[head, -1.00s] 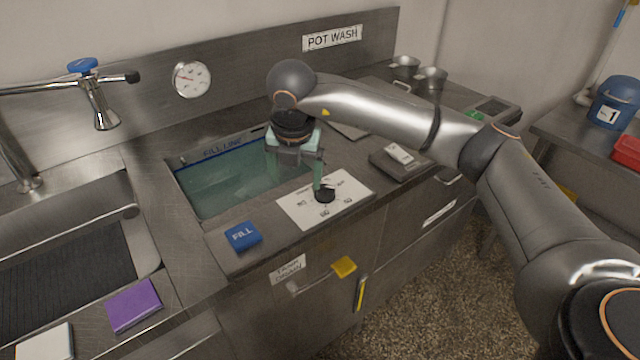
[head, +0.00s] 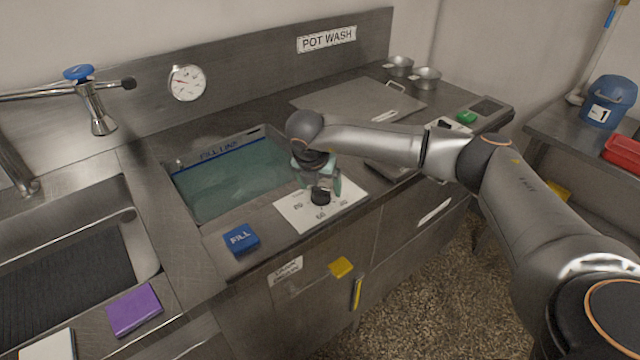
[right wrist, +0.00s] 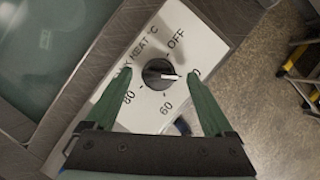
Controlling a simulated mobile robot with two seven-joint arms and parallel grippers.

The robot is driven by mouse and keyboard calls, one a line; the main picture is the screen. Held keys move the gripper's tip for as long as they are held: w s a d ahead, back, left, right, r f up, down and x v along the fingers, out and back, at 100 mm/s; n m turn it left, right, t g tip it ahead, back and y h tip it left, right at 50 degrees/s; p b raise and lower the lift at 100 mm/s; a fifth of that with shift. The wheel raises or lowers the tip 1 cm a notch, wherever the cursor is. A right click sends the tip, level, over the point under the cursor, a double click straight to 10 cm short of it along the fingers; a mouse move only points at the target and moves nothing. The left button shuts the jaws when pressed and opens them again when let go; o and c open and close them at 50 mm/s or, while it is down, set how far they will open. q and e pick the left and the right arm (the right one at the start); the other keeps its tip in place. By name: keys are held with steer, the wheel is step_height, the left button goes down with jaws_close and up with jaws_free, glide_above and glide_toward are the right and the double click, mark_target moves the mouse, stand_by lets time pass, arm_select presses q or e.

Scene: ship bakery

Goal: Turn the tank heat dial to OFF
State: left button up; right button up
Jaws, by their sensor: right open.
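The black heat dial (head: 320,197) sits on a white label plate (head: 294,213) at the counter's front edge. In the right wrist view the dial (right wrist: 158,73) has a white pointer mark facing right, toward a number mostly hidden by a finger. OFF is printed at the plate's upper right, with 60 and 80 below the dial. My right gripper (head: 321,187) is open above the dial. In the right wrist view its green fingers (right wrist: 160,76) stand on either side of the dial, with visible gaps. My left gripper is out of view.
The water-filled tank (head: 215,185) lies left of the dial, with a blue FILL block (head: 241,238) on the counter nearby. A dark flat object (head: 390,172) lies to the right, partly behind my arm. A purple block (head: 134,309) is at the front left.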

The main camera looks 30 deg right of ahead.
steer(key=shift+w+f, duration=0.1)
steer(key=shift+f, duration=0.1)
steer(key=c, duration=1.4)
